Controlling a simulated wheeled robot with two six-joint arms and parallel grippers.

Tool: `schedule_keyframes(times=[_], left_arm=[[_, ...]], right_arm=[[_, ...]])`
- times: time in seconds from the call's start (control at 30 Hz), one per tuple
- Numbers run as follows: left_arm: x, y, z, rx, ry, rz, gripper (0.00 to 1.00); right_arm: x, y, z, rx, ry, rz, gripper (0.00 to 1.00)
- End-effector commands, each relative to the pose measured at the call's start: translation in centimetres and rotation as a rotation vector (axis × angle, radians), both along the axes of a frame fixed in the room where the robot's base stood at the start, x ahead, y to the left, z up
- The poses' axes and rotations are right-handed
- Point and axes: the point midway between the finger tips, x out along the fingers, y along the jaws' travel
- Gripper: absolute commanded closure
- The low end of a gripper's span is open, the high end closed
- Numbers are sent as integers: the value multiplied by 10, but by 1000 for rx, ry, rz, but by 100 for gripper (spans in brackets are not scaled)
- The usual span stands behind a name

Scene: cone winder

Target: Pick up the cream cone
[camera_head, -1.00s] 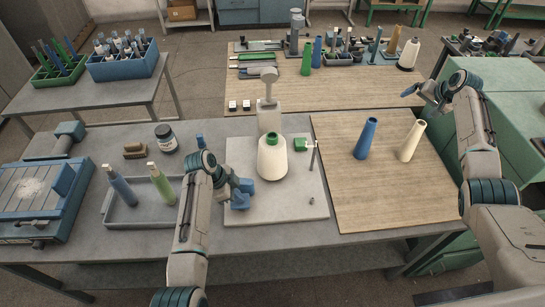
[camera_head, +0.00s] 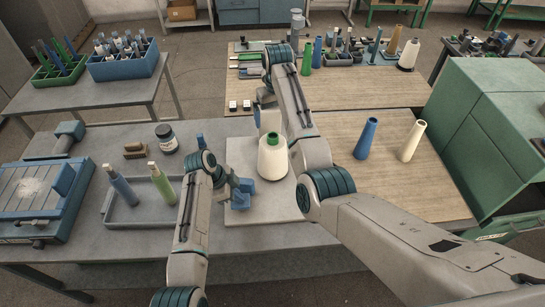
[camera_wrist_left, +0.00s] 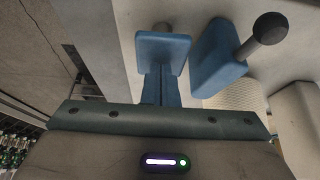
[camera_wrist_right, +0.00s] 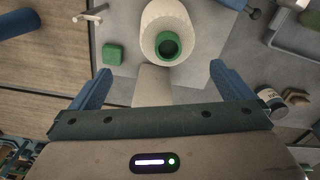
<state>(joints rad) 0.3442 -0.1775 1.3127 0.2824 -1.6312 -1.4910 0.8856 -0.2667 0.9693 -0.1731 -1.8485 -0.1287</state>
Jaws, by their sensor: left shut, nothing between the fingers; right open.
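An empty cream cone (camera_head: 413,141) stands upright on the wooden mat at the right of the bench, beside a blue cone (camera_head: 366,138). A cream yarn package (camera_head: 272,160) on a green cone stands on the pale plate; it also shows in the right wrist view (camera_wrist_right: 150,22). My right gripper (camera_head: 264,96) is behind that package, pointing down and partly hidden by its arm. Its blue fingers (camera_wrist_right: 160,82) are apart and empty, with the package beyond them. My left gripper (camera_head: 240,192) is shut and empty, left of the package; its fingers (camera_wrist_left: 160,58) meet in the left wrist view.
A blue block with a dark knob (camera_wrist_left: 220,60) is close beside my left fingers. Green cabinets (camera_head: 490,120) border the right side.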

Motion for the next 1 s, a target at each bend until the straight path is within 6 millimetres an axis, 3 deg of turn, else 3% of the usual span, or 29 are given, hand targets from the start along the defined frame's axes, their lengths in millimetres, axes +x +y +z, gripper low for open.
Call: schedule_keyframes(times=[0.17, 0.4, 0.67, 1.0], left_arm=[[-1, 1, -2, 2, 3, 0, 100], [-1, 0, -2, 1, 4, -1, 100], [-1, 0, -2, 0, 3, 0, 100], [-1, 0, -1, 0, 3, 0, 100]], right_arm=[[-8, 13, -12, -7, 22, 29, 0], [-8, 13, -53, -7, 23, 30, 0], [-7, 12, -75, -6, 21, 29, 0], [-6, 12, -118, -5, 20, 27, 0]])
